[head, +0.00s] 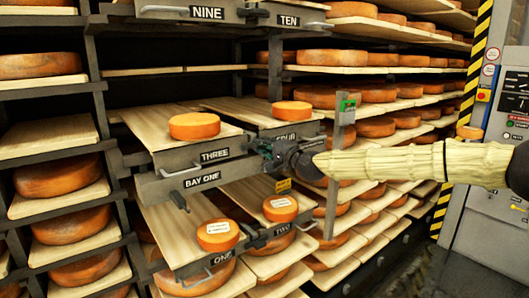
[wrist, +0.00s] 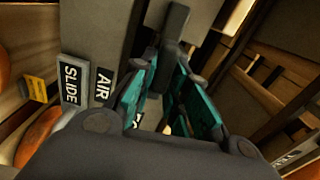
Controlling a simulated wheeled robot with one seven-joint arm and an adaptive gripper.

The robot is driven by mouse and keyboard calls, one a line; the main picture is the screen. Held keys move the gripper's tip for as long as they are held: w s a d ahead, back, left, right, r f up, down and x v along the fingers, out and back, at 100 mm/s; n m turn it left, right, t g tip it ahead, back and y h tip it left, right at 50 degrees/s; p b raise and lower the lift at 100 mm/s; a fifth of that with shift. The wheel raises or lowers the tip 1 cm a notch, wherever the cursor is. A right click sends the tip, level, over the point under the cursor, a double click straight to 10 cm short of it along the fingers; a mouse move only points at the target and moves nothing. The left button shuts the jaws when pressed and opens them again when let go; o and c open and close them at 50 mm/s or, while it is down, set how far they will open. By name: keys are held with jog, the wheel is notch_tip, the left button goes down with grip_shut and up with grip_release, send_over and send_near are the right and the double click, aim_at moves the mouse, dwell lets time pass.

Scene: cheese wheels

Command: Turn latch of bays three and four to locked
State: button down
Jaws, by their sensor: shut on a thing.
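In the head view my gripper (head: 263,148) is at the front of the rack, between the THREE label (head: 215,155) and the FOUR label (head: 285,136). It hides most of the latch there. In the wrist view a dark grey latch handle (wrist: 174,28) stands between the teal finger pads of my gripper (wrist: 168,68), and the fingers are shut on it. The handle points up in that picture. Its pivot and any locked mark are hidden or too dark to read. Bay three's board (head: 165,128) holds an orange cheese wheel (head: 194,126).
AIR (wrist: 104,86) and SLIDE (wrist: 72,84) plates sit left of the fingers in the wrist view. A grey post (head: 334,170) with a green box (head: 347,102) stands right of my gripper. Labelled wheels (head: 218,235) lie below. A machine cabinet (head: 500,110) is far right.

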jog(key=shift+d+m+b, duration=0.1)
jog(key=shift+m+b, duration=0.2)
jog(key=shift+m, duration=0.2)
jog(key=c, duration=1.4)
grip_release()
jog(key=shift+f, duration=0.1)
jog(key=v, duration=1.2)
